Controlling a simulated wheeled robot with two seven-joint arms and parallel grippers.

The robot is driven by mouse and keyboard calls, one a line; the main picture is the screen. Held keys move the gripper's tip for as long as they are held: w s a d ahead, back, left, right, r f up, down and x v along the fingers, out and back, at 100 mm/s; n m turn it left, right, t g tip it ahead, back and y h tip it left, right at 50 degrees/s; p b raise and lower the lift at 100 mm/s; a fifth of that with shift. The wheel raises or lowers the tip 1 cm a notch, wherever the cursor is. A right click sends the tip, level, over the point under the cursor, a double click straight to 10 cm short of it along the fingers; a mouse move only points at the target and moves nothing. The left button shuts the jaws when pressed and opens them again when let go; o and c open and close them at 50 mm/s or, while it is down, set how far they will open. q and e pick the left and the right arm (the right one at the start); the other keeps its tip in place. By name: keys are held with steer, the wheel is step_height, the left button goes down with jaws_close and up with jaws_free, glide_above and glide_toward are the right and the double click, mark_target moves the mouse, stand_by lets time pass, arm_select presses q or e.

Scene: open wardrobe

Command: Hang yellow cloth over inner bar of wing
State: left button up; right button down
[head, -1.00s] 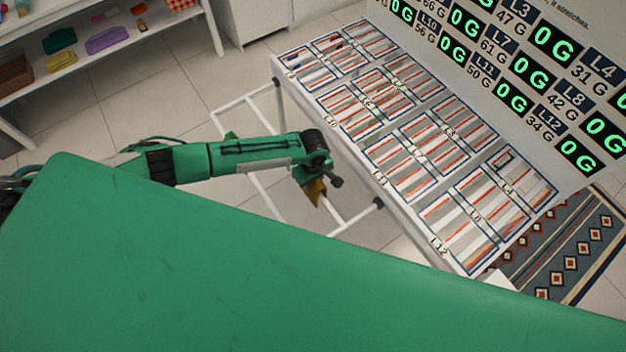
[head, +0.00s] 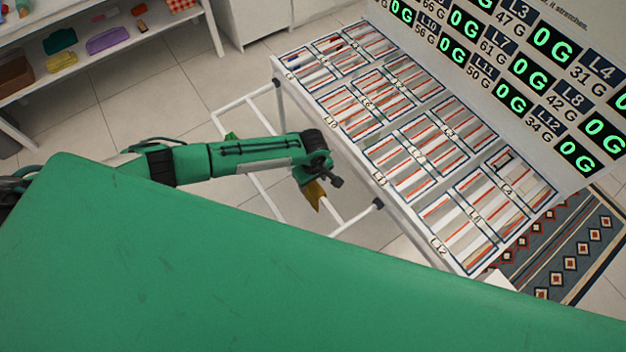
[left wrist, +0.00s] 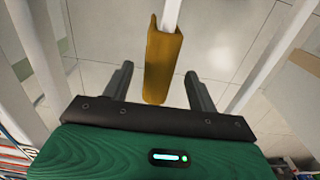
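The yellow cloth (left wrist: 163,68) is draped over a white bar (left wrist: 171,12) of the wing and hangs down, as the left wrist view shows. In the head view the cloth (head: 314,194) shows at the wing's frame, just below my left gripper (head: 322,180). In the left wrist view my left gripper (left wrist: 160,88) has its two dark fingers spread wide. The cloth lies between them with a visible gap on each side. The wing is a white tubular frame (head: 262,192) low beside the table. My right gripper is in no view.
A white table with marked compartments (head: 385,205) stands right of the wing, with a display board (head: 480,60) behind it. A shelf with coloured items (head: 100,60) is at upper left. A patterned rug (head: 580,250) lies at right. My green body covers the foreground.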

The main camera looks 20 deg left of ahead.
arm_select(q)
step_height(320, 180, up, 14)
steer(key=b, duration=0.3)
stand_by(0.5)
steer(key=shift+f, duration=0.1)
stand_by(0.7)
